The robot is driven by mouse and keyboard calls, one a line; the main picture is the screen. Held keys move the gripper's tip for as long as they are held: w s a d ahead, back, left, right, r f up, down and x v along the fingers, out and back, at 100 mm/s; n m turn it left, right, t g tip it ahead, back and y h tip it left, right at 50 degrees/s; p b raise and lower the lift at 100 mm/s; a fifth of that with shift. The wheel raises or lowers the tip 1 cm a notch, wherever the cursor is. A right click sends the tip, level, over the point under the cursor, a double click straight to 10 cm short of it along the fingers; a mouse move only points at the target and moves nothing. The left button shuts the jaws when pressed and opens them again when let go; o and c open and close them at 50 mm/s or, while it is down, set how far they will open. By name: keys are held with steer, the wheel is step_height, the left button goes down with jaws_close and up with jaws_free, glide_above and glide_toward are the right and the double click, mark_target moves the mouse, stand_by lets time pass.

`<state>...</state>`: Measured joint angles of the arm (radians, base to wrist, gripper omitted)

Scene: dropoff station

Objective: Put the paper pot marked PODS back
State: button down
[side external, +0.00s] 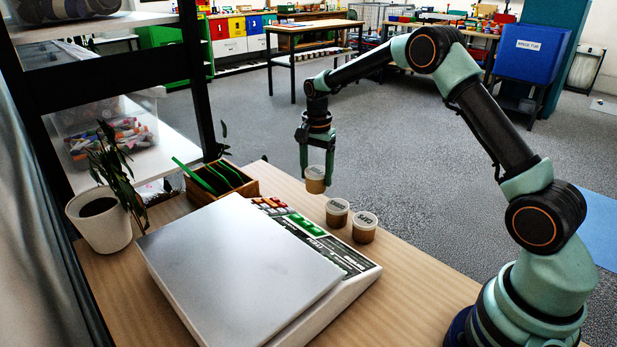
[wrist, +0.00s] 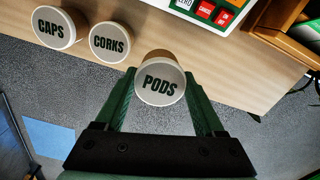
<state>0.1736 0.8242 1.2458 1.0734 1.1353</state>
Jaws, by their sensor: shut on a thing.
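The paper pot marked PODS (wrist: 158,82) is between the fingers of my gripper (wrist: 160,92), lid facing the wrist camera. In the side view the same pot (side external: 315,182) hangs at the fingertips of my gripper (side external: 316,166), upright, near the table's far edge. It looks slightly raised, but I cannot tell for sure whether its base touches the table.
A large white scale (side external: 235,265) with a keypad fills the middle of the table (side external: 425,290). A wooden box with green dividers (side external: 222,180) and a potted plant (side external: 103,217) stand at the left. Beyond the table edge is open grey floor.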

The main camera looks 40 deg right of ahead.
mark_target(316, 192)
steer(key=shift+f, duration=3)
steer(key=shift+f, duration=0.1)
steer(key=shift+c, duration=1.4)
jaws_free()
